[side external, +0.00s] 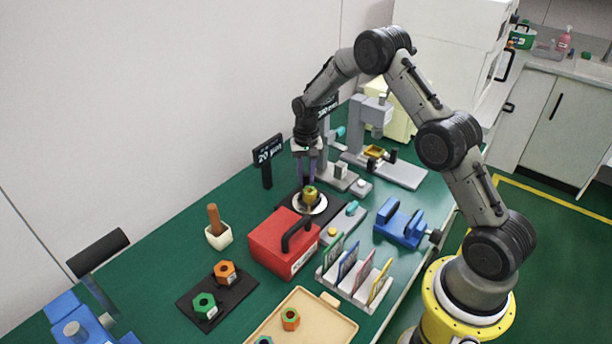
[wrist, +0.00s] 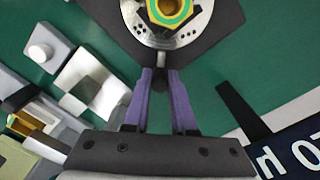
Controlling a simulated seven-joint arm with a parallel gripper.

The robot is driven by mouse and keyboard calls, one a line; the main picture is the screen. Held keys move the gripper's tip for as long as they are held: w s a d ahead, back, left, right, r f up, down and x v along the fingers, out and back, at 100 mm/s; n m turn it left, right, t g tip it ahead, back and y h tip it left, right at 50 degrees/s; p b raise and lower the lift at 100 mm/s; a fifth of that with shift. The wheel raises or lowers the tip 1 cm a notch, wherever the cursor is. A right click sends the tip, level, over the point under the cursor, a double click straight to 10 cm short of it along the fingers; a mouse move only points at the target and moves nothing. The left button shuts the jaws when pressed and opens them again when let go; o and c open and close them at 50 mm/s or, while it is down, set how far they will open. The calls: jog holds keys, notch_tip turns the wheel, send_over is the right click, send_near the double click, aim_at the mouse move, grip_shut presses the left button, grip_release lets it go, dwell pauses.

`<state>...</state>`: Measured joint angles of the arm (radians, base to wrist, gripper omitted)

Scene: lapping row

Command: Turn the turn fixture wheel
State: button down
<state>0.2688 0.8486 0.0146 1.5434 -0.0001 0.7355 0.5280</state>
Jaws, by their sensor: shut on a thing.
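The turn fixture wheel (wrist: 188,37) is a silver disc with small holes, on a dark plate (wrist: 226,16). A yellow hex part with a green ring (wrist: 169,10) sits at its centre. In the side view the wheel (side external: 320,208) shows as a pale disc behind the red box, with the hex part (side external: 310,196) on it. My gripper (wrist: 159,76) points down at the wheel's edge. In the side view my gripper (side external: 306,180) partly hides the wheel's far side.
A red box with a black handle (side external: 281,246) stands close in front of the wheel. A black sign (side external: 267,152) stands behind to the left. Grey instruments (side external: 385,168) and a blue vise (side external: 402,224) are to the right. Card rack (side external: 352,283), tan tray (side external: 290,308) and hex parts lie nearer.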

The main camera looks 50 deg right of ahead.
jog(key=shift+s+d+r, duration=0.1)
jog(key=shift+d, duration=0.05)
jog(key=shift+s+d+m, duration=0.45)
jog(key=shift+s+m, duration=0.1)
jog(key=shift+m, duration=0.65)
jog(key=shift+s+d+m, duration=0.25)
jog(key=shift+s+m, duration=0.2)
jog(key=shift+m, duration=0.3)
jog(key=shift+s+d+m, duration=0.2)
jog(key=shift+s+m, duration=0.25)
jog(key=shift+m, duration=0.3)
jog(key=shift+s+d+m, duration=0.15)
jog(key=shift+s+m, duration=0.8)
jog(key=shift+m, duration=0.45)
jog(key=shift+s+m, duration=0.85)
jog(key=shift+m, duration=0.35)
jog(key=shift+s+a+m, duration=0.25)
jog(key=shift+s+m, duration=0.35)
jog(key=shift+m, duration=0.35)
jog(key=shift+s+a+m, duration=0.2)
jog(key=shift+s+m, duration=0.4)
jog(key=shift+m, duration=0.35)
jog(key=shift+s+a+m, duration=0.35)
jog(key=shift+s+m, duration=0.1)
jog(key=shift+m, duration=0.35)
jog(key=shift+s+a+m, duration=0.3)
jog(key=shift+s+m, duration=0.1)
jog(key=shift+m, duration=0.4)
jog(key=shift+s, duration=0.1)
